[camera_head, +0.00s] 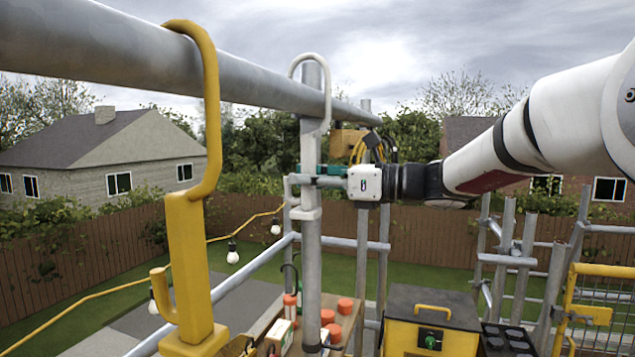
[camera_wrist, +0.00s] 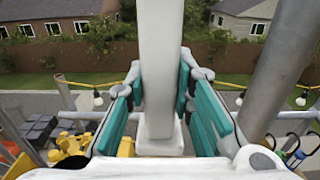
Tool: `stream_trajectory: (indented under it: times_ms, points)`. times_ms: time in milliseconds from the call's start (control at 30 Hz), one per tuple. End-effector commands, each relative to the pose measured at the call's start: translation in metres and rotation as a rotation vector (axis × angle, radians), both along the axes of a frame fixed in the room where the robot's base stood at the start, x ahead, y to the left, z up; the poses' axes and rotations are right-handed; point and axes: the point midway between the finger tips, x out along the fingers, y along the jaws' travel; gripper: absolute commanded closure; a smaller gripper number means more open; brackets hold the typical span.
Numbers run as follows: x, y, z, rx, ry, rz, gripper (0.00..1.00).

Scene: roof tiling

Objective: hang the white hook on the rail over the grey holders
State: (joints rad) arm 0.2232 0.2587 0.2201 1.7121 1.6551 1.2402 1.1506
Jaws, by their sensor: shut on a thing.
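My gripper (camera_head: 318,170) is shut on the hook's stem from the right. In the wrist view, the teal finger pads (camera_wrist: 160,100) flank the white stem (camera_wrist: 160,60), with its wider foot below. I cannot clearly pick out the grey holders.
A yellow hook (camera_head: 190,245) hangs on the same rail, nearer and to the left. Upright scaffold pipes (camera_head: 362,260) stand close behind the white hook. Below are orange-capped items (camera_head: 328,318), a yellow and black box (camera_head: 430,325) and a dark tray with round tops (camera_head: 505,340).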

Motion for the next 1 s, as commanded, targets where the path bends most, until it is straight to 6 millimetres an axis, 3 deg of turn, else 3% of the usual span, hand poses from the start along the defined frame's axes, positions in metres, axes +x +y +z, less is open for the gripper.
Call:
stream_trajectory:
  times_ms: [500, 1000]
  points:
    - [0.0, -0.002, -0.036, 0.0, 0.003, -0.002, 1.0]
    - [0.0, -0.002, -0.044, 0.0, 0.002, -0.002, 1.0]
